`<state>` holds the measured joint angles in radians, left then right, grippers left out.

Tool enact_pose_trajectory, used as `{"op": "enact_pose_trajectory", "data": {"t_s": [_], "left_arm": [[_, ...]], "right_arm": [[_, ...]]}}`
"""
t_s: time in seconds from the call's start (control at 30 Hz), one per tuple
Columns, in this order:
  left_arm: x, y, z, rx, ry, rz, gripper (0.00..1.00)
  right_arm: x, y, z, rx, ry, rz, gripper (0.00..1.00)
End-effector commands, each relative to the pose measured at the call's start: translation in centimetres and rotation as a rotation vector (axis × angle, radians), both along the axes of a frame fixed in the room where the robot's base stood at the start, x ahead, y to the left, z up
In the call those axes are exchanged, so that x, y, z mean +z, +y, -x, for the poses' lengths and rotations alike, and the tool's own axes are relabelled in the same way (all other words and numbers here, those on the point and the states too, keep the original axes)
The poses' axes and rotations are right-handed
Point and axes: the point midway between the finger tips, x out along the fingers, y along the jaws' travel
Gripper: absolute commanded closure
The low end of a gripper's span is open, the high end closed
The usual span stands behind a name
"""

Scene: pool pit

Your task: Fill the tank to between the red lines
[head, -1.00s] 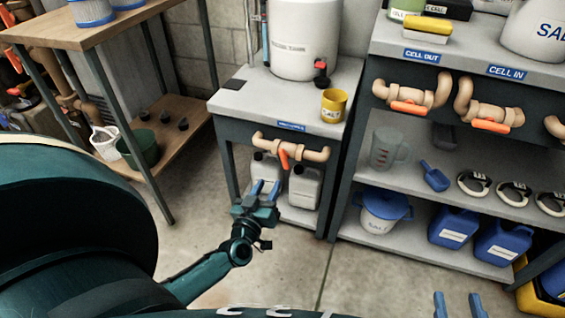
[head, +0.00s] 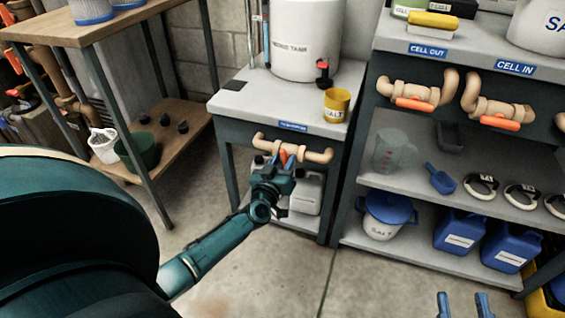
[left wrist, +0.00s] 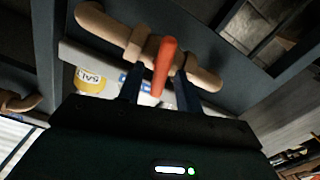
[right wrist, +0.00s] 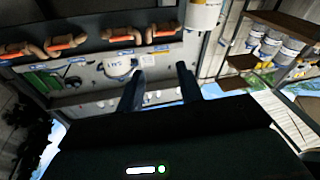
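The white tank (head: 306,40) stands on a grey bench, with its top cut off. A thin upright tube (head: 266,38) with blue in it stands to its left; I cannot make out red lines. A tan pipe valve (head: 318,155) with a red-orange handle is on the bench front. My left gripper (head: 283,162) is at this valve. In the left wrist view its open fingers (left wrist: 156,88) stand on either side of the handle (left wrist: 164,62); contact cannot be told. My right gripper (head: 465,305) is open and empty, far from the bench; it also shows in the right wrist view (right wrist: 158,85).
A yellow salt cup (head: 336,104) and a black-and-red fitting (head: 322,72) stand on the bench. White jugs (head: 305,195) sit below the valve. The right-hand shelf holds other valves (head: 410,96), a clear jug (head: 393,150) and blue canisters (head: 460,230). The floor between is clear.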

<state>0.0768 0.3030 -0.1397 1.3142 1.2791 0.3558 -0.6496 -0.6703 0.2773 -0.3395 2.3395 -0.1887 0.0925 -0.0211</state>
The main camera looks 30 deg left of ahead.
Motion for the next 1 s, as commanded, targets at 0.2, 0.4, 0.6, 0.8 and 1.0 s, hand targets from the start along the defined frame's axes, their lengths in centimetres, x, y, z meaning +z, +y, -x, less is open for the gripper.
{"op": "enact_pose_trajectory", "data": {"t_s": [0.2,0.4,0.6,0.8,1.0], "left_arm": [[0.0,0.0,0.0,0.0,0.0,0.0,0.83],[0.0,0.0,0.0,0.0,0.0,0.0,1.0],[0.2,0.0,0.0,0.002,0.009,-0.03,1.0],[0.5,-0.1,0.0,0.001,0.044,-0.168,1.0],[0.1,-0.2,0.0,0.001,0.069,-0.276,1.0]], "right_arm": [[0.0,0.0,0.0,0.0,0.001,0.0,0.64],[0.0,0.0,0.0,0.0,0.001,0.0,0.64],[0.6,0.0,0.0,-0.002,0.005,0.005,0.64],[0.4,-1.0,-0.3,-0.049,0.125,0.034,0.64],[0.0,-1.5,-0.4,-0.069,0.217,0.04,0.64]]}}
